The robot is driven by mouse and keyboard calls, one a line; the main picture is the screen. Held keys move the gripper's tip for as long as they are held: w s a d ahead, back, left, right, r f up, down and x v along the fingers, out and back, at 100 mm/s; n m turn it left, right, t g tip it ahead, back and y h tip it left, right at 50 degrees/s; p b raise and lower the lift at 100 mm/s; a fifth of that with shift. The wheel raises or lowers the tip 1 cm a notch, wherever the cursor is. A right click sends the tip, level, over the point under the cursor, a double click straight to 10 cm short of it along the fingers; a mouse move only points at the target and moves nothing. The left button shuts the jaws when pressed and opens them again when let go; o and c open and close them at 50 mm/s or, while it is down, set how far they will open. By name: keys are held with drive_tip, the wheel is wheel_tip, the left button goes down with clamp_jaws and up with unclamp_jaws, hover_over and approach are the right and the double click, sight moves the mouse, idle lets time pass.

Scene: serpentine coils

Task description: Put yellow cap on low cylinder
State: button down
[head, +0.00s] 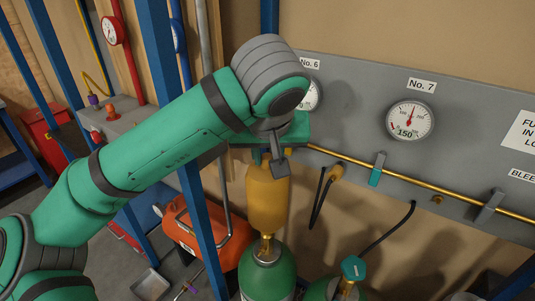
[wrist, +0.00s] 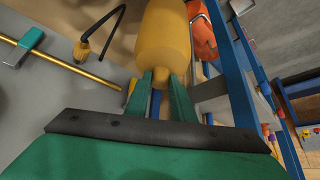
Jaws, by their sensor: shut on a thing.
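The yellow cap (head: 267,200) hangs upright below my gripper (head: 270,161). My gripper is shut on the narrow top knob of the cap, and both green fingers (wrist: 163,77) show around it in the wrist view, with the cap's wide body (wrist: 163,35) beyond. A green cylinder (head: 267,275) with a brass valve (head: 266,248) stands directly under the cap in the head view. The valve shows just below the cap's lower edge; I cannot tell whether they touch. A second green cylinder (head: 318,291) with a teal valve handle (head: 353,268) stands to its right.
The grey panel bears gauge No. 7 (head: 410,120), needle near upright, and gauge No. 6 (head: 314,95), partly hidden by my arm. A brass pipe (head: 455,192) runs along it. A blue post (head: 200,225) and an orange tank (head: 220,245) are close on the left.

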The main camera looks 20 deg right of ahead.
sight(267, 183)
drive_tip(key=shift+f, duration=7.75)
drive_tip(key=c, duration=1.4)
unclamp_jaws()
drive_tip(key=shift+c, duration=0.2)
drive_tip(key=shift+r, duration=0.1)
